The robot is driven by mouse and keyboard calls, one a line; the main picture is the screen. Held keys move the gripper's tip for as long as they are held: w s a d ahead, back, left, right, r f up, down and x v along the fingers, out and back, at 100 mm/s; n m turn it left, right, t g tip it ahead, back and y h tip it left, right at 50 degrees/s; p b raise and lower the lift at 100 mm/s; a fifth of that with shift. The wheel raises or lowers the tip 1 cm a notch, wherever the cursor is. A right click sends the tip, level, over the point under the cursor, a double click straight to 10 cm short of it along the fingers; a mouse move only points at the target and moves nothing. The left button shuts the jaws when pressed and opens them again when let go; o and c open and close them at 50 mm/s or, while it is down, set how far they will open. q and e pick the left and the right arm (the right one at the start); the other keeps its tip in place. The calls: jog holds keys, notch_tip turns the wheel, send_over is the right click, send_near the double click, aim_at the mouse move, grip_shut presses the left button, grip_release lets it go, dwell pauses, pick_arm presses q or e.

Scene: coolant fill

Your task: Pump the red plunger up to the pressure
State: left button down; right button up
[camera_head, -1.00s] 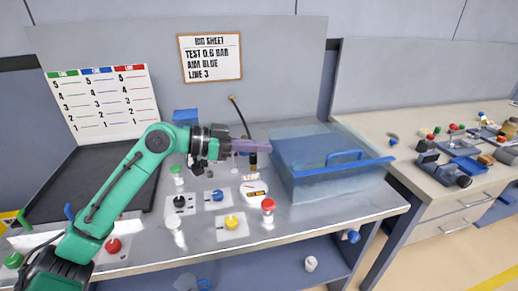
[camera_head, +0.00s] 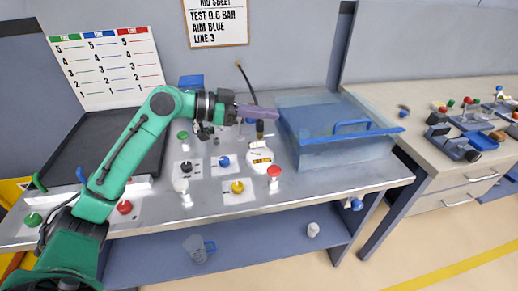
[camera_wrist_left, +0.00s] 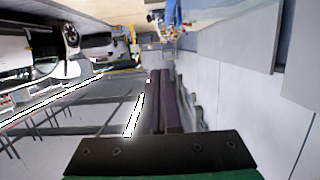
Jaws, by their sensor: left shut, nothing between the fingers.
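The red plunger (camera_head: 274,171) is a red cap on a pale, upright body near the front of the bench. The round white gauge (camera_head: 260,158) stands just to its left; its needle is too small to read. My left gripper (camera_head: 277,113) is above and behind them, with its purple fingers shut, empty and pointing right. The closed fingers also show in the left wrist view (camera_wrist_left: 164,100). A wall sheet (camera_head: 216,20) reads "TEST 0.6 BAR, AIM BLUE, LINE 3". My right gripper is not in view.
A translucent blue bin (camera_head: 345,153) stands right of the gauge. Yellow (camera_head: 237,187), blue (camera_head: 224,161) and black (camera_head: 186,166) knobs sit on plates to the left. A black hose (camera_head: 245,78) rises behind the gripper. A jug (camera_head: 197,249) is on the lower shelf.

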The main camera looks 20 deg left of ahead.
pick_arm(q)
jog(key=s+a+f+b, duration=0.4)
jog(key=a+f, duration=0.4)
jog(key=f, duration=0.2)
jog(key=shift+s+f, duration=0.3)
jog(key=shift+s, duration=0.15)
jog(key=p, duration=0.3)
send_over(274, 171)
jog(key=a, duration=0.3)
jog(key=f, duration=0.4)
jog(key=f+p, duration=0.1)
jog(key=f, duration=0.1)
jog(key=shift+s+d, duration=0.25)
jog(key=shift+s, duration=0.05)
jog(key=shift+f, duration=0.25)
